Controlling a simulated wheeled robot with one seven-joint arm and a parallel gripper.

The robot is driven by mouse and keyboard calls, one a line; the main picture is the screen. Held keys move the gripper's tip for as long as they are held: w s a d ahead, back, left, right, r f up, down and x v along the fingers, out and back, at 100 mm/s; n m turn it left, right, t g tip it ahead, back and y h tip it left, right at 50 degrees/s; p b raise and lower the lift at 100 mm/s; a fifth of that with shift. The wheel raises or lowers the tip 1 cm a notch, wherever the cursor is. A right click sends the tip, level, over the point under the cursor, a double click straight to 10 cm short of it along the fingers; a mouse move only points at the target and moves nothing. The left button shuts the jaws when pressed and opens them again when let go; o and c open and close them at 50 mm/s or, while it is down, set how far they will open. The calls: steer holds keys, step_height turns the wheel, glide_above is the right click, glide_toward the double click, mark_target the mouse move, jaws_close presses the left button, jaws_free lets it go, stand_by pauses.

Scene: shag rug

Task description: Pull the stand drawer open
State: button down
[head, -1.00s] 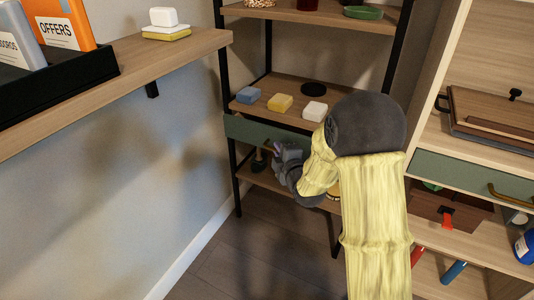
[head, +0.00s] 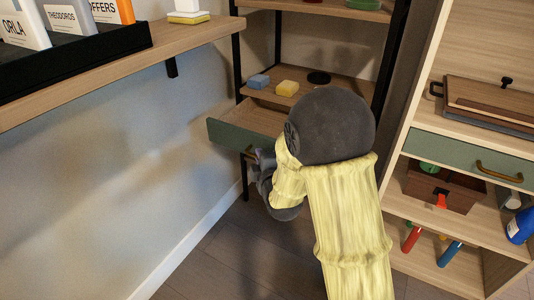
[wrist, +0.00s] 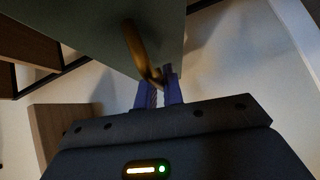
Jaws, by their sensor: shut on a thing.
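The stand drawer (head: 226,135) has a green front and stands pulled out from the black-framed stand, with its wooden inside (head: 258,117) showing. Its brass handle (head: 249,152) is partly hidden by my gripper in the head view. In the wrist view, the curved handle (wrist: 136,48) runs down from the green front to between my fingers. My gripper (wrist: 160,92) is shut on the handle. In the head view, my gripper (head: 260,160) is at the drawer front, and my arm covers the drawer's right part.
A blue block (head: 258,81), a yellow block (head: 287,88) and a black disc (head: 318,77) lie on the shelf above the drawer. A wall shelf (head: 120,69) is at left. A cabinet with another green drawer (head: 470,160) is at right. Floor below is clear.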

steer(key=shift+s+f, duration=0.1)
steer(key=shift+s, duration=0.1)
steer(key=shift+d, duration=0.1)
steer(key=c, duration=1.5)
jaws_free()
steer(key=shift+s, duration=0.15)
